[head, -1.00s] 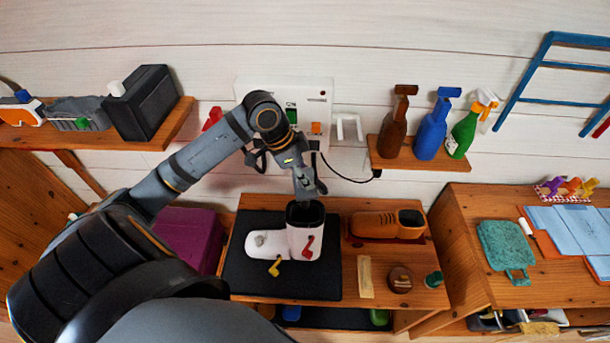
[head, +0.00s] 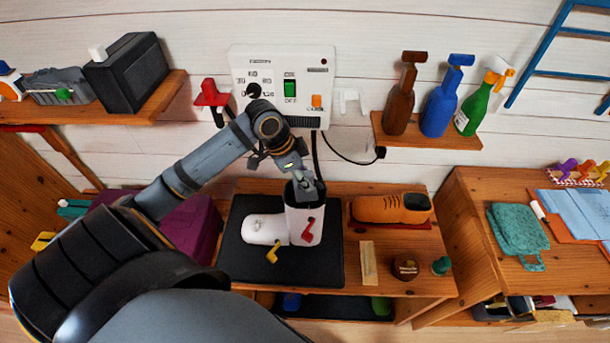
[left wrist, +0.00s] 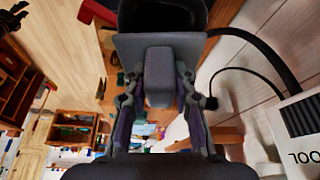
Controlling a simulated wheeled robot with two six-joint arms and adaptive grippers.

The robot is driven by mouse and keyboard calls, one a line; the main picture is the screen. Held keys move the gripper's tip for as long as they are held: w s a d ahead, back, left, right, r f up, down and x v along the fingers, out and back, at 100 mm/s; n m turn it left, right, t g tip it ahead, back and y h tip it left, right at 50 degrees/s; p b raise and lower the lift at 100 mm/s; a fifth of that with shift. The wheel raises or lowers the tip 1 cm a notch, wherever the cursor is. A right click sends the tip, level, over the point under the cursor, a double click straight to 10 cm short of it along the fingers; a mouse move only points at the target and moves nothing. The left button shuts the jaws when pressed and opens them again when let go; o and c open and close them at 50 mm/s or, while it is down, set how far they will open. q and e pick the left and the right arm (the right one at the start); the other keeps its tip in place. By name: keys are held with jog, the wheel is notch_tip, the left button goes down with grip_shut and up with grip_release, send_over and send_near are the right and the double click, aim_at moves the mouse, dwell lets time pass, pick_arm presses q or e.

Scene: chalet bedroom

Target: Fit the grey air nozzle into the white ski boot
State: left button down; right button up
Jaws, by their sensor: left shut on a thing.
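The white ski boot (head: 264,229) stands on a black mat (head: 245,268) on the wooden bench, its toe to the left and its shaft upright. It has a red and a yellow buckle and a dark opening at the top. My left gripper (head: 307,187) is at that opening. In the left wrist view it is shut on the grey air nozzle (left wrist: 159,78), whose wide grey plate (left wrist: 190,48) lies beyond the fingers. A black shape, probably the boot's opening, lies past the plate. How deep the nozzle sits is hidden. My right gripper is out of view.
A white control panel (head: 261,61) hangs on the wall behind, with a black hose (head: 316,155) and a cable. An orange shoe (head: 380,208), a brush-like strip (head: 368,263) and a round tin (head: 405,267) lie right of the mat. Spray bottles (head: 438,105) stand on a shelf.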

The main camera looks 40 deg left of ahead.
pick_arm(q)
jog(key=shift+f, duration=0.1)
dwell(0.3)
jog(key=shift+f+b, duration=0.6)
jog(key=shift+f, duration=0.3)
jog(key=c, duration=1)
grip_release()
jog(key=shift+r, duration=0.2)
notch_tip(320, 180, up, 10)
jog(key=shift+f, duration=0.15)
